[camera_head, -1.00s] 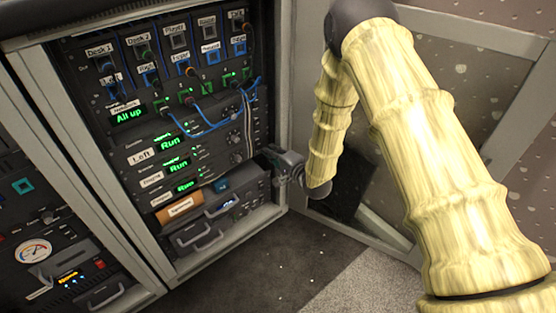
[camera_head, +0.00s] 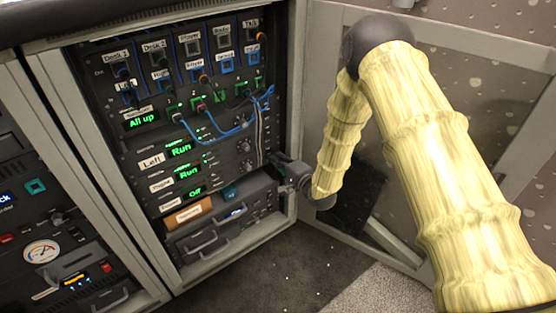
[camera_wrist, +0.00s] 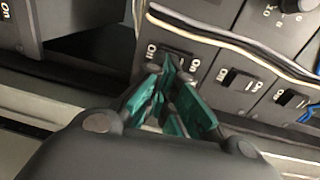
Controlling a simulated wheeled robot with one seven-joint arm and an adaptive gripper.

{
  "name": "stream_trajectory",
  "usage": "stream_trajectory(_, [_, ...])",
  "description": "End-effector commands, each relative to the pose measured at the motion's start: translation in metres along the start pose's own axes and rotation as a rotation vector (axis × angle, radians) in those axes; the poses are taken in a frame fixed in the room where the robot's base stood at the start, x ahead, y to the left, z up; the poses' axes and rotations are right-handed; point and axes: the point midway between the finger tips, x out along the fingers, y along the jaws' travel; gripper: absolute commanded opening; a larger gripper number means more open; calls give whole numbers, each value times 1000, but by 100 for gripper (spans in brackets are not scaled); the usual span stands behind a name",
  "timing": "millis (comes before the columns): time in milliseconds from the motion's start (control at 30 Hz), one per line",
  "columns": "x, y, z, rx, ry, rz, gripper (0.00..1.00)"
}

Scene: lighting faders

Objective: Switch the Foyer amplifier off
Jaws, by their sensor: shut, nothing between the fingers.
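The rack (camera_head: 120,185) stands in the head view with a stack of amplifiers on its lower half. The bottom amplifier's display (camera_head: 196,191) reads Off; its name label (camera_head: 170,205) is too small to read surely. Two displays above it, the upper (camera_head: 180,150) and the middle (camera_head: 187,172), read Run. My gripper (camera_head: 285,174) is at the rack's right side, low down. In the wrist view my gripper (camera_wrist: 168,78) is shut and empty, its green fingertips at a rocker switch (camera_wrist: 178,57) marked On. They partly cover it; contact is unclear. Two more rockers, one (camera_wrist: 238,78) and another (camera_wrist: 292,98), lie to its right.
Blue cables (camera_head: 215,135) hang across the upper panel. Pale cables (camera_wrist: 215,38) run just past the switches. A brown-fronted unit (camera_head: 188,215) and drawers with handles (camera_head: 205,245) sit below. A second rack (camera_head: 50,235) stands left. The floor (camera_head: 290,265) in front is clear.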

Motion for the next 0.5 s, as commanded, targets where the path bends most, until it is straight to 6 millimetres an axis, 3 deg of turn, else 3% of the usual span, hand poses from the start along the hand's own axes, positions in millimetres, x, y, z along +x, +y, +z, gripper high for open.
stream_trajectory(267, [-9, 0, -1, 2, -1, 0, 0])
stream_trajectory(500, [-44, 7, -6, 3, 1, 2, 0])
